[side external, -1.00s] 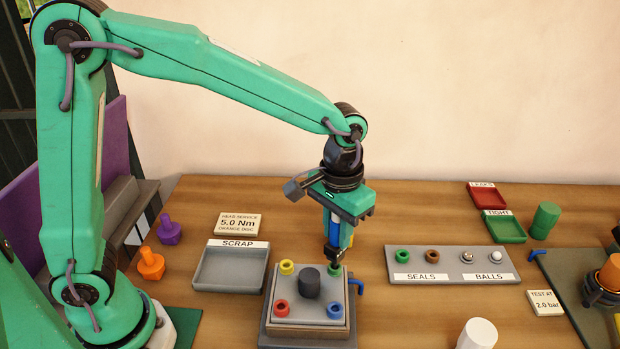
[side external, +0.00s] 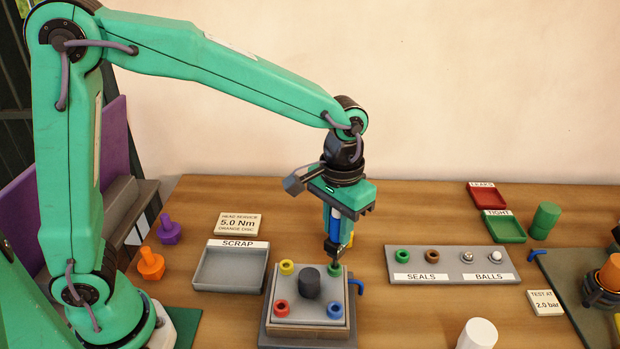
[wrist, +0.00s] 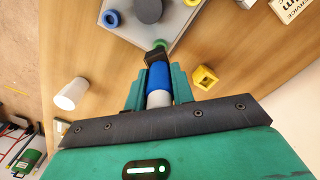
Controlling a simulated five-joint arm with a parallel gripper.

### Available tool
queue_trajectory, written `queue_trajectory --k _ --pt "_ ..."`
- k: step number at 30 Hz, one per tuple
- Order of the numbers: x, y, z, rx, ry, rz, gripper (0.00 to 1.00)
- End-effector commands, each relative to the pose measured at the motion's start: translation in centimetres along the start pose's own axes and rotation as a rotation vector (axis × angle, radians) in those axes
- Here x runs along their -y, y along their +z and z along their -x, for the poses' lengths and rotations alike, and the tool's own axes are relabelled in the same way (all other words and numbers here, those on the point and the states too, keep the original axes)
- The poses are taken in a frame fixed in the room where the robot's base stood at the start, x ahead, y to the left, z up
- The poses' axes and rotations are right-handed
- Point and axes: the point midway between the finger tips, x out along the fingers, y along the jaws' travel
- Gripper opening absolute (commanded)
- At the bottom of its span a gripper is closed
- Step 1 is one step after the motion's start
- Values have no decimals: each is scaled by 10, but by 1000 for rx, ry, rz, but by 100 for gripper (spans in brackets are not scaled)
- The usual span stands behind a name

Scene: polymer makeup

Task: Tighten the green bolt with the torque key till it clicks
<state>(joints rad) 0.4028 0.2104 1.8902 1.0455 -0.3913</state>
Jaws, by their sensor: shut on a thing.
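My gripper (side external: 340,228) is shut on the torque key, an upright tool with a blue and pale grey body and a dark tip. In the wrist view the key (wrist: 159,75) sits between the green fingers. Its dark tip is at the green bolt (side external: 334,271), at the back right corner of a square grey block (side external: 309,317). In the wrist view the green bolt (wrist: 160,43) shows just past the tip. The tip hides part of it, and I cannot tell how fully they are engaged.
Yellow (side external: 287,268), red (side external: 281,305) and blue (side external: 335,311) bolts surround a dark cylinder (side external: 310,283) on the block. A scrap tray (side external: 230,285) stands left, a seals and balls tray (side external: 450,266) right. A white cylinder (side external: 477,334) stands in front.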

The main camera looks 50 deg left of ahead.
Motion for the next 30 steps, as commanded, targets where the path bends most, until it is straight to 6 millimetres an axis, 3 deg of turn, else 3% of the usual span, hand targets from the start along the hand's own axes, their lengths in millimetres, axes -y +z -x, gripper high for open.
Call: queue_trajectory --k 30 --pt "0 0 29 -1 1 0 0"
